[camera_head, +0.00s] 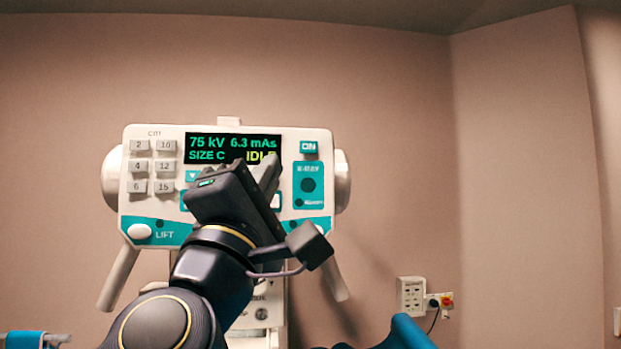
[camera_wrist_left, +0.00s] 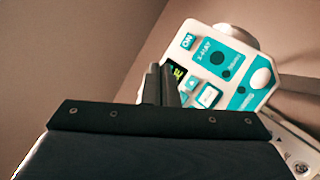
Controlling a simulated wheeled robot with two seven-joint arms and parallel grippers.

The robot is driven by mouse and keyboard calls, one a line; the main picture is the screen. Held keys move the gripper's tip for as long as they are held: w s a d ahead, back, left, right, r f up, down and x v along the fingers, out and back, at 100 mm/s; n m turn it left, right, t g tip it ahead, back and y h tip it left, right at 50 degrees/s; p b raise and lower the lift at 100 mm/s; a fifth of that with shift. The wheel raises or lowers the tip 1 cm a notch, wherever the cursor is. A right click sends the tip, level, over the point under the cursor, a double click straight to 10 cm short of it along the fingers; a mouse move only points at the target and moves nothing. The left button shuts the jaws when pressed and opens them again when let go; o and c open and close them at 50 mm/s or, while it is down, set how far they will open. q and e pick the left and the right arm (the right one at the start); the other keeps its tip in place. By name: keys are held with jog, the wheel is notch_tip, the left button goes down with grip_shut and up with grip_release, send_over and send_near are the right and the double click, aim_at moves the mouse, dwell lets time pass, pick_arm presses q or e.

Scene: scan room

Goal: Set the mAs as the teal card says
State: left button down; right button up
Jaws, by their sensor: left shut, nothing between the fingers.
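The white and teal control panel (camera_head: 150,215) faces me in the head view. Its display (camera_head: 208,143) reads 75 kV, 6.3 mAs, SIZE C and a partly covered IDLE. My left gripper (camera_head: 266,172) is shut and empty in front of the panel's middle, covering the lower right of the display and most buttons below. A teal down-arrow button (camera_head: 192,175) shows left of it. In the left wrist view, the shut fingers (camera_wrist_left: 160,86) are beside a teal up-arrow button (camera_wrist_left: 192,84); I cannot tell whether they touch the panel. I see no teal card. My right gripper is not in view.
Numbered keys (camera_head: 138,166) fill the panel's left side. An ON button (camera_head: 309,147) and a teal X-RAY area (camera_head: 301,172) are on its right. A wall outlet (camera_head: 411,295) is at the lower right.

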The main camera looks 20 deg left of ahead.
pick_arm(q)
jog(key=shift+w+a, duration=0.1)
jog(key=shift+w, duration=0.05)
jog(key=w+a+b, duration=0.2)
jog(key=w+a, duration=0.2)
jog(key=w, duration=0.3)
jog(key=shift+w+a+b, duration=0.15)
jog(key=shift+a+b, duration=0.1)
jog(key=shift+b, duration=0.1)
jog(key=shift+w, duration=0.1)
dwell(2.0)
jog(key=shift+w+a, duration=0.2)
jog(key=shift+w, duration=0.05)
jog(key=shift+w+a+b, duration=0.2)
jog(key=shift+w+b, duration=0.1)
jog(key=shift+w, duration=0.05)
dwell(0.7)
dwell(0.3)
jog(key=shift+s+d, duration=0.4)
jog(key=shift+s, duration=0.3)
